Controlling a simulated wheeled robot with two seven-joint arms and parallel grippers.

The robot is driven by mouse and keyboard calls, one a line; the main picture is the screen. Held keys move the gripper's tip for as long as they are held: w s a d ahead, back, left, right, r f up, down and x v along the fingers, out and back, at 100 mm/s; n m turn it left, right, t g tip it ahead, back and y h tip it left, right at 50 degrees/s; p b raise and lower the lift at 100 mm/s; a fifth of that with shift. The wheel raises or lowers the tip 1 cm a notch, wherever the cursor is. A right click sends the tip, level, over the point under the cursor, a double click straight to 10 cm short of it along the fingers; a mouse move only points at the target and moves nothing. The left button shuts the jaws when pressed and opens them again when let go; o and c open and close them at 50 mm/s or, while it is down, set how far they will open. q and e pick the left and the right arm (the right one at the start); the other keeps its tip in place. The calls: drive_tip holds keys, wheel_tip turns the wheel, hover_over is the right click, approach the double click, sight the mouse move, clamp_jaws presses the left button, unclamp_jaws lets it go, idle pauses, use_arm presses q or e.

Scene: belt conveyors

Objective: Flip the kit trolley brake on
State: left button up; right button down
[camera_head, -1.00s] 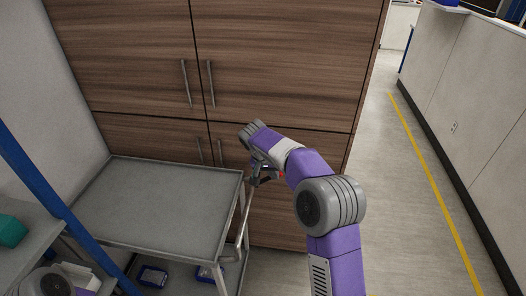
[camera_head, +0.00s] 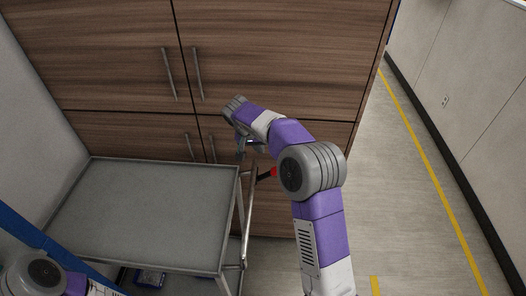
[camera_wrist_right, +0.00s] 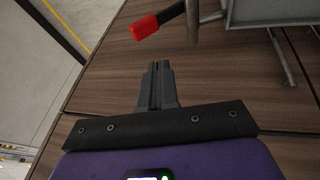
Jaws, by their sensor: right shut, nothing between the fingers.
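The kit trolley has a flat grey top (camera_head: 145,215) with a raised rim and stands in front of the wooden cabinet. A bent metal handle tube (camera_head: 249,215) runs down its right side. The brake lever (camera_head: 268,174), dark with a red tip, sticks out to the right beside the tube; its red end (camera_wrist_right: 146,27) is at the top of the right wrist view. My right gripper (camera_head: 243,151) is just above and left of the lever. Its fingers (camera_wrist_right: 158,70) are closed together and empty, apart from the red tip. Only part of my left arm shows at lower left.
The wood-fronted cabinet (camera_head: 285,50) with metal handles stands close behind the trolley and my right gripper. A blue post (camera_head: 45,243) crosses the lower left. Open floor with a yellow line (camera_head: 430,180) lies to the right, beside a pale wall panel.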

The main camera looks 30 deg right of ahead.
hover_over(272, 171)
drive_tip(key=w+a, duration=0.1)
drive_tip(key=a, duration=0.1)
wheel_tip(272, 171, down, 7)
drive_tip(key=f, duration=0.1)
drive_tip(key=d+f, duration=0.1)
drive_tip(key=shift+s+d+f, duration=0.25)
drive_tip(key=shift+s+f, duration=0.05)
drive_tip(key=shift+f, duration=0.1)
drive_tip(key=shift+s+d+f, duration=0.15)
drive_tip(key=shift+d+f, duration=0.1)
drive_tip(key=shift+f, duration=0.15)
